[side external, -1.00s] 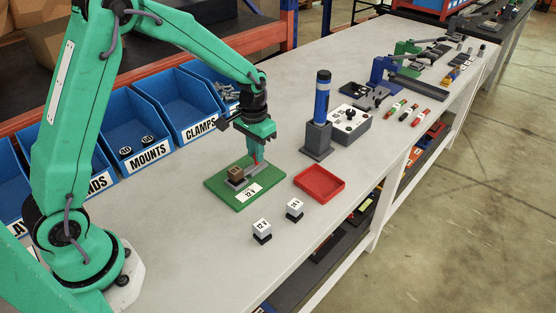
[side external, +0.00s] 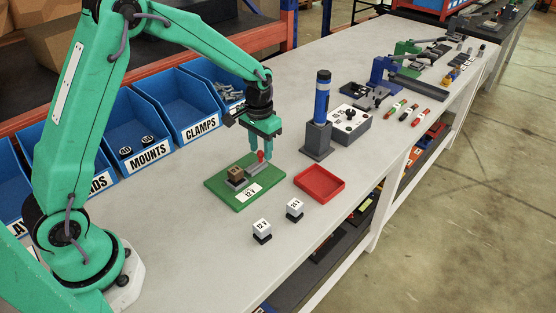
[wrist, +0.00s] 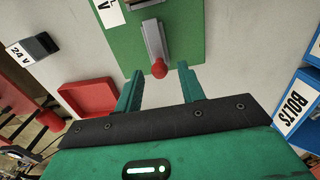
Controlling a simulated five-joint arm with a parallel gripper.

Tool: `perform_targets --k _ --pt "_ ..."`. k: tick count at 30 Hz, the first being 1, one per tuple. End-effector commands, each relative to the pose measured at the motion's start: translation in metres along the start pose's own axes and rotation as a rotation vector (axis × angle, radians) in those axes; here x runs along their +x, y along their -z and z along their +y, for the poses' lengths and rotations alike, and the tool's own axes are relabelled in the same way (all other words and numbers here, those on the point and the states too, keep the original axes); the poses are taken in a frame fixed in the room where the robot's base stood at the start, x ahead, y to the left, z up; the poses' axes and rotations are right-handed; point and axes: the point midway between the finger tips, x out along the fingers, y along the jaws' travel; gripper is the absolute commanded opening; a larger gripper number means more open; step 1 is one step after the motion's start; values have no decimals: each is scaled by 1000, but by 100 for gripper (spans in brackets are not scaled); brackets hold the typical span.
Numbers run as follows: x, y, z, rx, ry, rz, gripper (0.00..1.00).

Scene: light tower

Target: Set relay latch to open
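The relay latch is a grey lever (wrist: 154,40) with a red round knob (wrist: 159,69) on a green board (wrist: 180,40). In the side view its red knob (side external: 261,156) stands at the board's far right part, next to a brown block (side external: 236,174). A "12 V" label (side external: 250,191) lies on the board's front. My gripper (wrist: 158,82) is open, its two fingers apart on either side of the knob's line. In the side view my gripper (side external: 261,154) points down around or just above the knob; contact cannot be told.
A red tray (side external: 320,184) lies right of the board. Two white-topped cubes, "12 V" (side external: 262,227) and "24 V" (side external: 295,207), stand in front. Blue bins (side external: 190,105) line the back.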

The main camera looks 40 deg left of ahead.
Motion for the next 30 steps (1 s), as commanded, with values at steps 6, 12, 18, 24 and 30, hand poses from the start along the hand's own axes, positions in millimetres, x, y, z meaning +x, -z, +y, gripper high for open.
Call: perform_targets --k 6,12,18,24,30 --pt "-13 0 0 0 0 1 39" --pt "-37 1 0 0 0 4 39" --pt "-63 1 0 0 0 4 39" --pt "-76 0 0 0 0 2 39" --pt "-78 0 0 0 0 2 39"
